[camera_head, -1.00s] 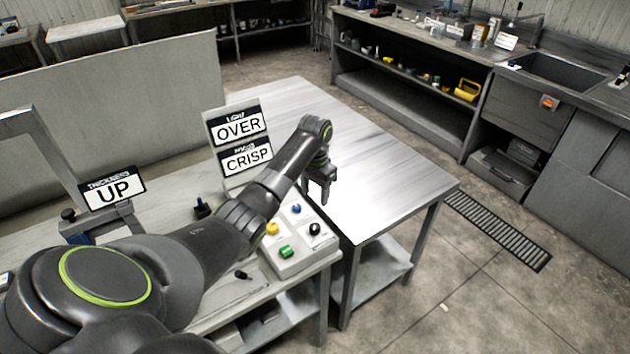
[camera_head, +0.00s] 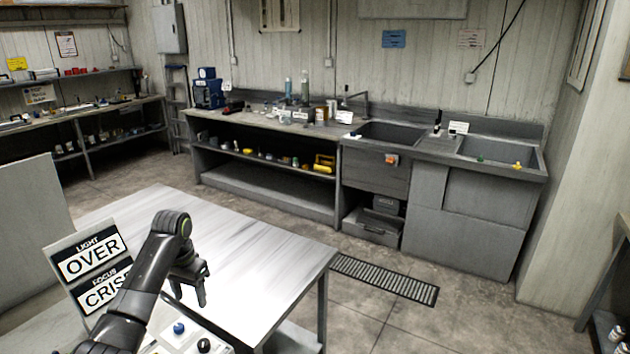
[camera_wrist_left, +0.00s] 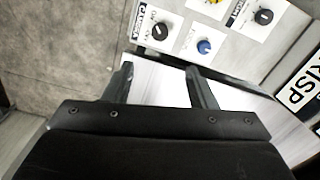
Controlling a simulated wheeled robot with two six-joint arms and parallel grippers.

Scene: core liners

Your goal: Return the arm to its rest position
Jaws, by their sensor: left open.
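My left arm comes in from the lower left in the head view. Its gripper (camera_head: 190,284) hangs above the near part of the metal table (camera_head: 255,255), just right of the signs, with its fingers pointing down. In the left wrist view the two fingers of the left gripper (camera_wrist_left: 160,88) stand apart with nothing between them. Beyond them is the control panel (camera_wrist_left: 270,62) with a blue knob (camera_wrist_left: 204,47) and a black knob (camera_wrist_left: 160,31); the fingers look clear of both. My right gripper is not in view.
The OVER and CRISP sign board (camera_head: 88,262) stands close to the left of the arm. Open floor lies to the right.

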